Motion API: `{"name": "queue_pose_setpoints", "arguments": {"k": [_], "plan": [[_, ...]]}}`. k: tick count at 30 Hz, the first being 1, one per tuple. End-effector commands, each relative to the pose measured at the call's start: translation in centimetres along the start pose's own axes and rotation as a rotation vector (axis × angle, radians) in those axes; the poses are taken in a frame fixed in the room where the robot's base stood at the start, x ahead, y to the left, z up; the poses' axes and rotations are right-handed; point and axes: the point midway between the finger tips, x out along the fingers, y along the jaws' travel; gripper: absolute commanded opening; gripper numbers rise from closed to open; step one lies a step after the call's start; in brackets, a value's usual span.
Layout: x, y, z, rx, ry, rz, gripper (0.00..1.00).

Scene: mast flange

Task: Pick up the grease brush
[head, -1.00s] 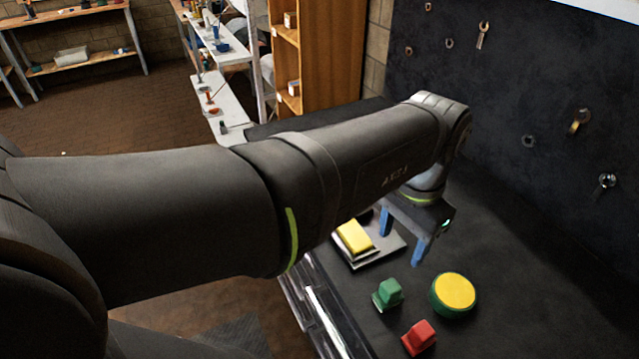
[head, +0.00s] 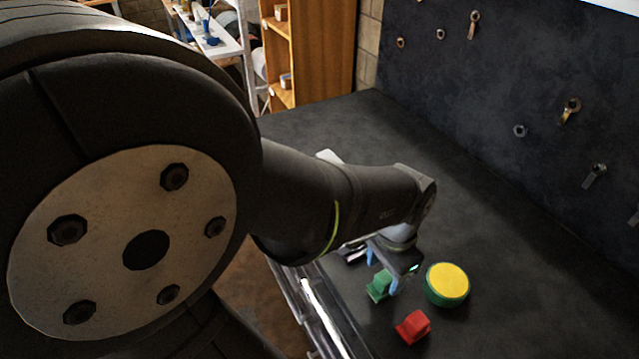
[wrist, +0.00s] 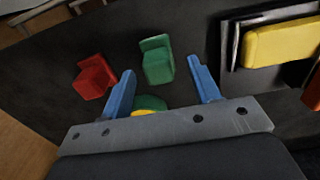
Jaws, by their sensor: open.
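I cannot make out a brush shape in either view. My gripper (head: 382,272) is open, with two blue fingers, above the dark bench by a green stepped block (head: 379,286). In the wrist view the gripper (wrist: 162,73) has nothing between its fingers that I can see held. The green block (wrist: 157,60) shows beyond and between the fingertips there, apart from them as far as I can tell. A red stepped block (head: 413,327) is near the front; it also shows in the wrist view (wrist: 95,78), left of the left finger.
A round green tin with a yellow top (head: 447,284) stands right of the gripper. A yellow block (wrist: 285,42) lies on a grey tray (wrist: 233,48), mostly hidden in the head view. An orange-red thing (wrist: 314,92) is cut off at the wrist view's edge. Bench beyond is clear.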

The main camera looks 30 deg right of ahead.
Motion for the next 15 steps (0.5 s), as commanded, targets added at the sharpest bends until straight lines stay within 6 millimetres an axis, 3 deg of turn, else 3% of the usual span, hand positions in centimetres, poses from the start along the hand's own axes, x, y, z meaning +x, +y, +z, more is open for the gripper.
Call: {"name": "queue_pose_setpoints", "arguments": {"k": [9,15], "plan": [[4.0,0.3,-0.1,0.000,-0.005,0.002,0.56],[5.1,0.3,-0.1,0.000,-0.002,0.001,0.56]]}}
